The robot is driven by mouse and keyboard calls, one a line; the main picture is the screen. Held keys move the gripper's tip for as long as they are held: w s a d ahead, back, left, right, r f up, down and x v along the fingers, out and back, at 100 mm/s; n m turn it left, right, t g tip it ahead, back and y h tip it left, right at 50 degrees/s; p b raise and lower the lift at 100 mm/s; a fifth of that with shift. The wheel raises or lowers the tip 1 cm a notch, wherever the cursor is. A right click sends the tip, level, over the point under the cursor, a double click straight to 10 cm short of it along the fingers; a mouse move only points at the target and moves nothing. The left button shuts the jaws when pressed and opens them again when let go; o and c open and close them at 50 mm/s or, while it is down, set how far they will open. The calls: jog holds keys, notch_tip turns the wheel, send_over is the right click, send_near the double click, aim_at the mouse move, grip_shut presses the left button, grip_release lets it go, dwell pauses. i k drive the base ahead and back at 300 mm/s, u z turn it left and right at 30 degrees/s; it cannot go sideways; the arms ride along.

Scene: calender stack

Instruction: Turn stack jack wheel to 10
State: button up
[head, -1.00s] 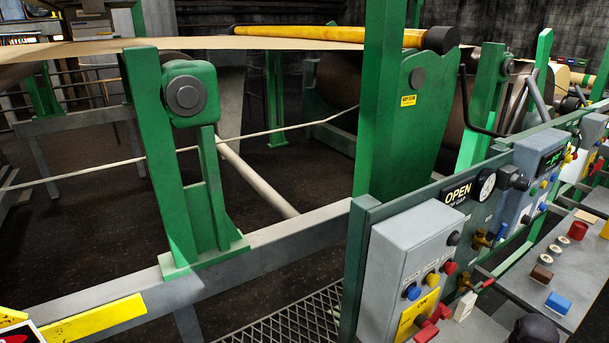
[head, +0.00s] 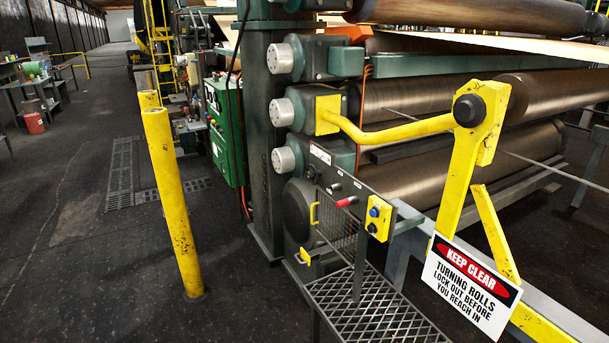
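The calender stack (head: 275,130) stands in the middle of the head view, a dark green frame with several large brown rolls (head: 430,100) running to the right. I cannot make out a part that is clearly the jack wheel, nor any scale reading 10. A dark round part (head: 297,210) sits low on the frame, partly behind a yellow handle; I cannot tell if it is a wheel or a housing. A small grey panel (head: 330,172) beside it carries dark knobs and a red-ended lever (head: 346,202). My gripper is not in view.
A yellow bollard (head: 172,200) stands left of the stack, with open floor (head: 80,240) beyond. A mesh platform (head: 370,310) lies in front of the panel. A yellow guard post (head: 465,170) and a keep-clear sign (head: 470,285) stand at the right.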

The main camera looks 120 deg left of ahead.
aim_at(310, 174)
jog(key=z, duration=0.2)
jog(key=k, duration=0.35)
jog(key=u, duration=3)
jog(key=k, duration=0.2)
jog(key=u, duration=1.9)
